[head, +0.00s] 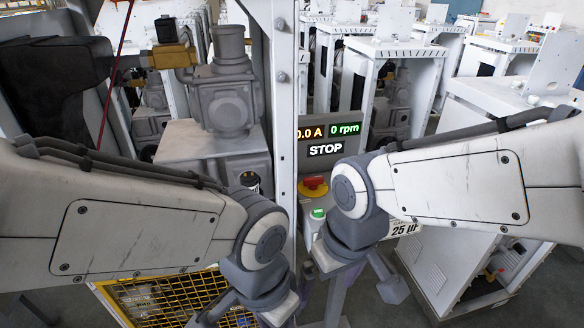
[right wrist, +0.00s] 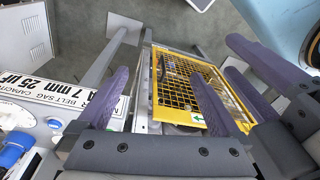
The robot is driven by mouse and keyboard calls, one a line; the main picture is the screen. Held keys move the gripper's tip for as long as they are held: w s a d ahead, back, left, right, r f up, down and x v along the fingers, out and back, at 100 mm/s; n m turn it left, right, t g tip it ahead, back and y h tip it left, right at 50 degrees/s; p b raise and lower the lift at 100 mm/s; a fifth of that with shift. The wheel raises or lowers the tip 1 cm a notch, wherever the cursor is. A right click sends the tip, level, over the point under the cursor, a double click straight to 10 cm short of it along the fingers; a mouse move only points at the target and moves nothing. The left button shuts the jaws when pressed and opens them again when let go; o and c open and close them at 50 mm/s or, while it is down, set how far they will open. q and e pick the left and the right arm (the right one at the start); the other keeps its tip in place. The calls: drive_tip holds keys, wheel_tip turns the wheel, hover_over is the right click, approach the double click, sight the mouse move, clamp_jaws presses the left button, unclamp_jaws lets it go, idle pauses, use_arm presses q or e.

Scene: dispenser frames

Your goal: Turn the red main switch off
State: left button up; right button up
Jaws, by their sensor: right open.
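A red knob on a yellow base (head: 314,187) sits on the grey control panel below the display, just left of my right wrist. Part of the panel is hidden behind my arm, and I cannot tell from its shape whether this knob is the main switch. My right gripper (head: 362,283) points down in front of the panel, below and right of the red knob, not touching it. In the right wrist view the right gripper (right wrist: 158,90) is open and empty, with purple fingers apart. My left gripper (head: 250,312) is at the bottom of the head view, its fingers partly cut off.
The display (head: 328,140) reads STOP and 0 rpm. A green button (head: 318,214) is below the red knob. A yellow mesh guard (right wrist: 190,90) lies beyond the right fingers. A blue knob (right wrist: 16,150) is at the left edge. A white post (head: 282,80) stands left of the panel.

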drive_tip(key=w+r+m+t+p, duration=0.1)
drive_tip(key=w+r, duration=0.1)
drive_tip(key=w, duration=1)
drive_tip(key=w+r+m+t, duration=0.2)
drive_tip(key=w+r, duration=0.1)
drive_tip(key=w, duration=1)
approach(314, 178)
drive_tip(key=shift+t, duration=0.3)
drive_tip(key=x, duration=0.3)
drive_tip(key=p+x, duration=0.1)
drive_tip(key=x, duration=0.2)
drive_tip(key=p+x, duration=0.1)
drive_tip(key=x, duration=0.1)
drive_tip(key=shift+s+f, duration=0.15)
drive_tip(key=shift+f, duration=0.35)
drive_tip(key=c, duration=1.4)
drive_tip(key=shift+n, duration=0.3)
